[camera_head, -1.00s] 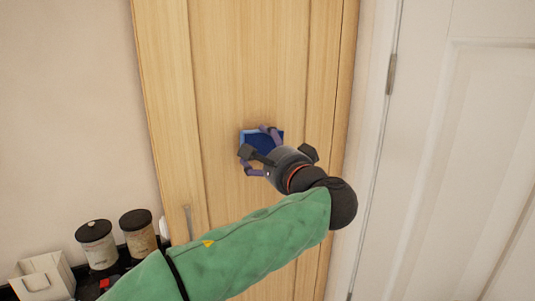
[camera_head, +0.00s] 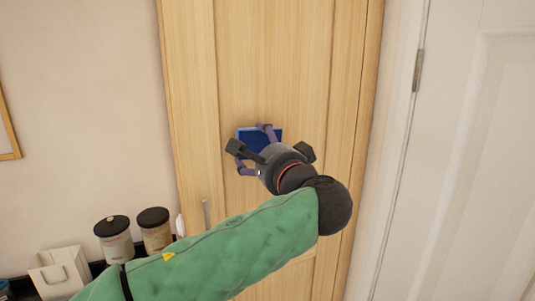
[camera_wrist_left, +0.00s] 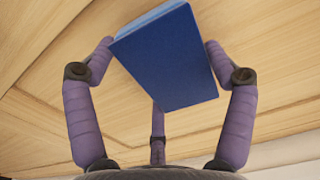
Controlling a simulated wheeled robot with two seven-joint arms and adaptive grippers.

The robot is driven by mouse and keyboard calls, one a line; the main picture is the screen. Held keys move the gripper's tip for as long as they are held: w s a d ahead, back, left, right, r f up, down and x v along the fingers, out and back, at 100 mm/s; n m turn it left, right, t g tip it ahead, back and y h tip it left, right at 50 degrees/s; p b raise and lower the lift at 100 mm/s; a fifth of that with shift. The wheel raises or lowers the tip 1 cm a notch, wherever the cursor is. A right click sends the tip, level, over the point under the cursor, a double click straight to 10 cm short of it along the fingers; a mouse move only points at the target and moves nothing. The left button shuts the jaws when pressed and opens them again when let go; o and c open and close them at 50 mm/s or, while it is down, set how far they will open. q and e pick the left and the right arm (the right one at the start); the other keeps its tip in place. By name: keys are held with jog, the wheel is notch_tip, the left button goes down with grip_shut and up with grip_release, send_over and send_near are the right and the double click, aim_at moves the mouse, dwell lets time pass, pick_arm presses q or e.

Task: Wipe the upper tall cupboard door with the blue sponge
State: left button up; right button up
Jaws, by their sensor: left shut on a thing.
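The tall wooden cupboard door (camera_head: 280,70) fills the middle of the head view. My left gripper (camera_head: 254,150) is in front of its panel, shut on the blue sponge (camera_head: 246,134). In the left wrist view the sponge (camera_wrist_left: 170,60) sits between the purple fingers of the gripper (camera_wrist_left: 158,65), with the wooden door (camera_wrist_left: 280,60) behind it. The sponge is at or very near the door surface; I cannot tell whether it touches. The gripper hides part of the sponge in the head view. My right gripper is not in view.
Two dark-lidded jars (camera_head: 114,238) (camera_head: 155,228) and a white box (camera_head: 60,272) stand at the lower left. A metal handle (camera_head: 206,214) is low on the cupboard. A white door (camera_head: 470,150) is on the right. A picture frame (camera_head: 6,130) hangs at the left edge.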

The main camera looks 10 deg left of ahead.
pick_arm(q)
jog(key=shift+s+a+b, duration=0.45)
jog(key=shift+s+a, duration=0.05)
jog(key=shift+a, duration=0.2)
jog(key=shift+s+a+b, duration=0.45)
jog(key=shift+a, duration=0.25)
jog(key=shift+d, duration=0.1)
jog(key=shift+b+v, duration=0.4)
jog(key=shift+v, duration=2.6)
jog(key=v, duration=0.3)
